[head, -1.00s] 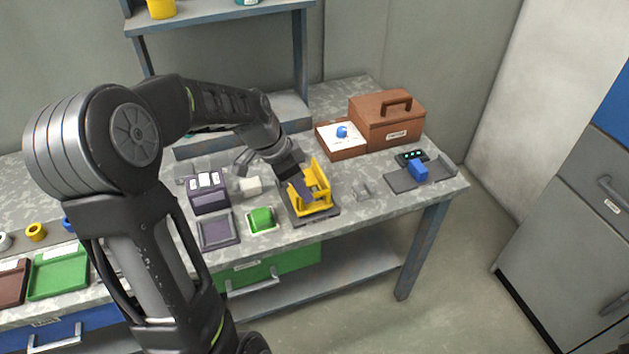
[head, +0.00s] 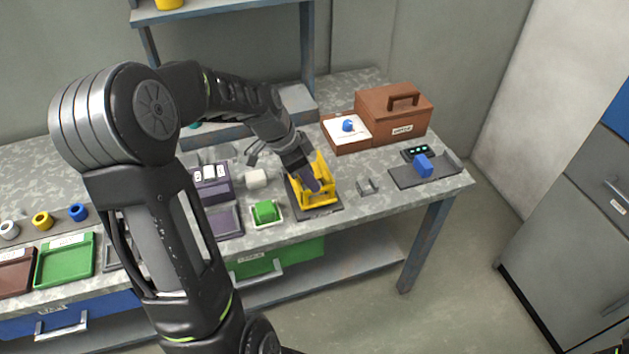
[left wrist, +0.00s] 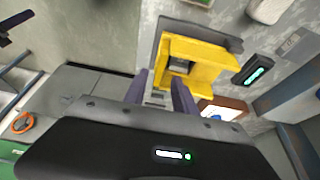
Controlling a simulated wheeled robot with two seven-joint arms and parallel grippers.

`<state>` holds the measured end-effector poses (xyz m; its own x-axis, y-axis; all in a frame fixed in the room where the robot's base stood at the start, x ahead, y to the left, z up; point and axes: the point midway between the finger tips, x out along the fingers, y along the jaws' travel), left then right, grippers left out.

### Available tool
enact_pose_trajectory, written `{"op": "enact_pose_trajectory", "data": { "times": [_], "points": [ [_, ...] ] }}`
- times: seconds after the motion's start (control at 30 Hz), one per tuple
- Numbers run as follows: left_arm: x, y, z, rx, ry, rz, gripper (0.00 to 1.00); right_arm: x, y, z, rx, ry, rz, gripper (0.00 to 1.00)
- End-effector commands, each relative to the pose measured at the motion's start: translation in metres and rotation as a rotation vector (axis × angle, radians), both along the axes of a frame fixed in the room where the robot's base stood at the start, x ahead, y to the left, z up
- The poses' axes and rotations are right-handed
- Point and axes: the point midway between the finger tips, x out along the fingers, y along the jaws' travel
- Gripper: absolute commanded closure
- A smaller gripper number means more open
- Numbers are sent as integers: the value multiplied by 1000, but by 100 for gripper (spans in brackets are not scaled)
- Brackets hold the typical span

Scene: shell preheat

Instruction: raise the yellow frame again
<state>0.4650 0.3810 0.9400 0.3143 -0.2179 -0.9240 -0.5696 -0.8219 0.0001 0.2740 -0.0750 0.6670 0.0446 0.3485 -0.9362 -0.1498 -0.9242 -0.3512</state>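The yellow frame (head: 325,196) sits on a dark base plate (head: 328,213) near the bench's front edge. It also shows in the left wrist view (left wrist: 213,62), just beyond my fingertips. My left gripper (head: 314,184) reaches down over the frame from the back left. In the left wrist view the two purple fingers (left wrist: 160,82) stand apart, with nothing visibly clamped between them. Whether a fingertip touches the frame I cannot tell. The arm hides part of the frame's left side. My right gripper is not in view.
Left of the frame are a green block (head: 265,211), a white piece (head: 257,178) and a purple device (head: 214,184). A brown case (head: 393,120) stands behind.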

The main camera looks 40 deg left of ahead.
Motion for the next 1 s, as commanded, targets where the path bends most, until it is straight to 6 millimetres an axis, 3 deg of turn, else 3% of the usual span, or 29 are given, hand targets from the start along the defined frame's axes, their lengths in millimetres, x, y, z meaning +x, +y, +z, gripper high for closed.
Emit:
{"op": "enact_pose_trajectory", "data": {
  "times": [0.23, 0.57, 0.9, 1.0],
  "points": [
    [9, -7, -27, -1, 1, 0, 67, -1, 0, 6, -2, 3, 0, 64],
    [11, -8, -31, 0, 0, -1, 68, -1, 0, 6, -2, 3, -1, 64],
    [10, -7, -31, 0, 0, -1, 96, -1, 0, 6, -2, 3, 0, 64],
    [10, -7, -30, 0, 0, -1, 100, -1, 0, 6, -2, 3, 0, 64]
  ]
}}
